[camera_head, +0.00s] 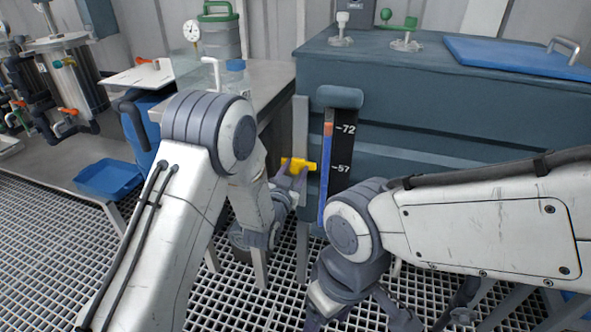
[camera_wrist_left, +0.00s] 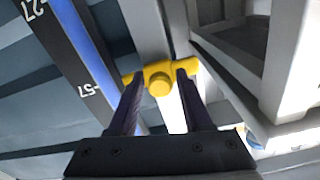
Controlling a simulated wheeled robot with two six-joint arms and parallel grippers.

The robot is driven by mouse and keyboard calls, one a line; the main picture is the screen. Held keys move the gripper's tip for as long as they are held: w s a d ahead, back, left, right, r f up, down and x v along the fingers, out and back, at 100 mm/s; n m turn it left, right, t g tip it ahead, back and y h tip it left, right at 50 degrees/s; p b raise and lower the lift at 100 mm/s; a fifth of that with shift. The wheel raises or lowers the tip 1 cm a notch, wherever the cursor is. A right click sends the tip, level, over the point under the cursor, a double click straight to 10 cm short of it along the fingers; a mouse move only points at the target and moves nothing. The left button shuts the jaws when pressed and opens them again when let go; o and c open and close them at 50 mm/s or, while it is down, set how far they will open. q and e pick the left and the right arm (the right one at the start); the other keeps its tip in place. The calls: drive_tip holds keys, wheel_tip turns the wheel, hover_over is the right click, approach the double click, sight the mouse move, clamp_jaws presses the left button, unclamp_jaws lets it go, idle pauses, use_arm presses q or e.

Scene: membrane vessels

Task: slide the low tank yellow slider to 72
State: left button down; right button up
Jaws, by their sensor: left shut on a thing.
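The yellow slider (camera_head: 298,164) sits on a pale upright rail (camera_head: 301,215) at the left of the low tank's scale (camera_head: 342,150). In the head view it is roughly level with the 57 mark, below the 72 mark. My left gripper (camera_head: 288,180) is shut on the slider. In the left wrist view, the dark fingers of my left gripper (camera_wrist_left: 158,98) lie on both sides of the slider's (camera_wrist_left: 160,78) round knob. My right gripper (camera_head: 358,318) hangs low at the bottom edge, partly cut off, so its opening is unclear.
The scale has a blue column (camera_head: 325,175) with an orange part (camera_head: 328,128) near its top. The blue-grey tank (camera_head: 440,85) stands behind, with a blue lid (camera_head: 520,55) on top. A bench (camera_head: 265,85) stands left of the rail. My right arm crosses in front of the tank.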

sight(300, 121)
idle(0.3)
use_arm(q)
wheel_tip(300, 121, up, 13)
drive_tip(key=p, duration=0.7)
drive_tip(key=shift+f, duration=0.2)
drive_tip(key=shift+d, duration=0.1)
drive_tip(key=c, duration=0.6)
unclamp_jaws()
drive_tip(key=shift+r, duration=0.1)
drive_tip(key=shift+s, duration=0.1)
drive_tip(key=shift+s+a, duration=0.2)
drive_tip(key=shift+s, duration=0.15)
drive_tip(key=v, duration=0.9)
drive_tip(key=shift+s+p, duration=0.3)
drive_tip(key=shift+p, duration=0.1)
